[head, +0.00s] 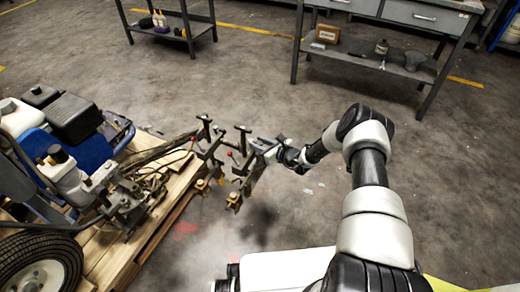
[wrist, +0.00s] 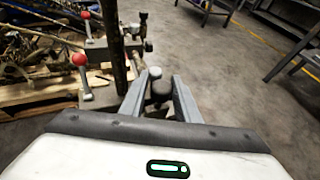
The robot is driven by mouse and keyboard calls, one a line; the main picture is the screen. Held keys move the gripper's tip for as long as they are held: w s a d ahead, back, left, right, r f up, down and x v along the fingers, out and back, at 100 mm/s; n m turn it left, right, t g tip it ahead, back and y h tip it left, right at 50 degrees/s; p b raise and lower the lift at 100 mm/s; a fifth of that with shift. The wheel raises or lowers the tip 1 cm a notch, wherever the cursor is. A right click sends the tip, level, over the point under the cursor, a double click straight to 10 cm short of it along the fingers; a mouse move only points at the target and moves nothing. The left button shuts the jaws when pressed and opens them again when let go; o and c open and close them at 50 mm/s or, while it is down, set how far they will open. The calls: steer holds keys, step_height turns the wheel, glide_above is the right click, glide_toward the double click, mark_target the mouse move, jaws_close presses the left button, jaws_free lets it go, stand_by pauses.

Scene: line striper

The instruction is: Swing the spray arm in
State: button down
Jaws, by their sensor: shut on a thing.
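The line striper (head: 75,150) stands on a wooden pallet at the left of the head view. Its spray arm (head: 243,170) juts out past the pallet's right edge, with dark clamps, upright posts and red knobs. In the wrist view the spray arm (wrist: 118,55) shows as a dark upright bar with a clamp block and two red-knobbed levers. My gripper (head: 263,147) is at the arm's outer right side. In the wrist view my gripper (wrist: 160,82) has its two grey fingers on either side of a dark round-ended part of the arm. The exact contact is partly hidden.
The pallet (head: 172,218) lies under the machine. A grey workbench (head: 395,62) stands at the back right, and a shelf cart (head: 165,30) at the back left. The concrete floor between them and right of the spray arm is clear.

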steer(key=shift+w+d, duration=0.25)
steer(key=shift+w, duration=0.5)
steer(key=shift+w+a+r, duration=0.1)
steer(key=shift+w+r, duration=0.1)
steer(key=shift+r, duration=0.05)
steer(key=shift+a, duration=0.15)
steer(key=c, duration=1.7)
jaws_free()
steer(key=shift+w, duration=0.1)
steer(key=shift+o, duration=1.1)
steer(key=shift+w+a+f, duration=0.1)
steer(key=shift+a+f, duration=0.05)
steer(key=shift+a, duration=0.05)
steer(key=p+v, duration=0.5)
steer(key=v, duration=1.2)
steer(key=shift+d, duration=0.2)
